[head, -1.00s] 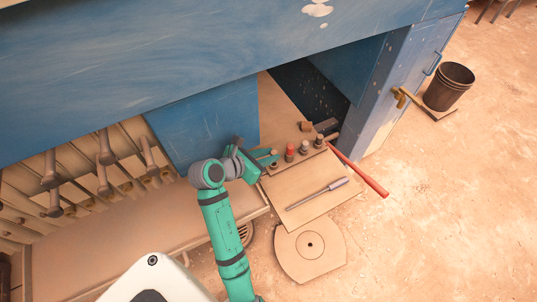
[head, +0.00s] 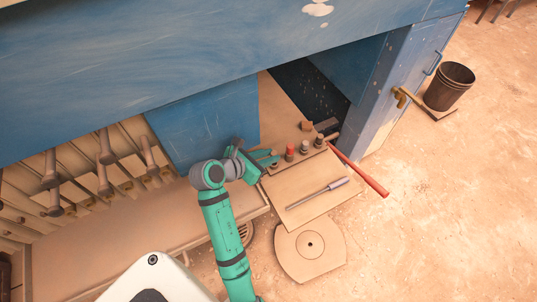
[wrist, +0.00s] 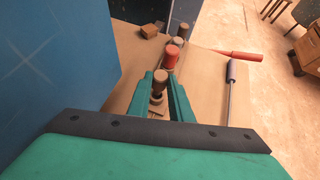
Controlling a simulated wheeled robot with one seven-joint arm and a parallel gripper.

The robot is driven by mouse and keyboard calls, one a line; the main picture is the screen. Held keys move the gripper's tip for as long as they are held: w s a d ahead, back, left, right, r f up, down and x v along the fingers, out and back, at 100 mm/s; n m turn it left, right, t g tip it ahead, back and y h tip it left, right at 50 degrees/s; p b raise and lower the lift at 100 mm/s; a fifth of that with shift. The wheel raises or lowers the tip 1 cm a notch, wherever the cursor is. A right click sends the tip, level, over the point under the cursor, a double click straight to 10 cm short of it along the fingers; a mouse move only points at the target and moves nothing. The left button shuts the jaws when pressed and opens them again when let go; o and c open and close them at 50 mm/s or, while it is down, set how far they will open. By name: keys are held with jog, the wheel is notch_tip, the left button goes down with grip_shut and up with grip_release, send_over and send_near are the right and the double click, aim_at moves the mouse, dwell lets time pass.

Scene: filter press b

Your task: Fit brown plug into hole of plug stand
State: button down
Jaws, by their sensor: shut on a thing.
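My gripper (head: 271,158) reaches in from the left to the near end of a row of plugs on the tan board. In the wrist view my gripper (wrist: 159,88) has its two green fingers closed on either side of the brown plug (wrist: 160,77), which stands roughly upright between them. In the head view the plug is small and partly hidden by the fingers. The plug stand (wrist: 156,111) shows only in part below it, between the fingers. I cannot tell how deep the plug sits in the hole. A red plug (wrist: 171,56) stands just beyond.
Two more dark-topped plugs (head: 304,147) (head: 319,140) continue the row. A blue panel (head: 205,128) rises close on the left.

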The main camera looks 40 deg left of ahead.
jog(key=shift+f, duration=1.1)
jog(key=c, duration=1.5)
grip_release()
jog(key=v, duration=1)
jog(key=shift+s+a+r, duration=0.1)
jog(key=shift+s+r, duration=0.1)
jog(key=shift+s, duration=0.1)
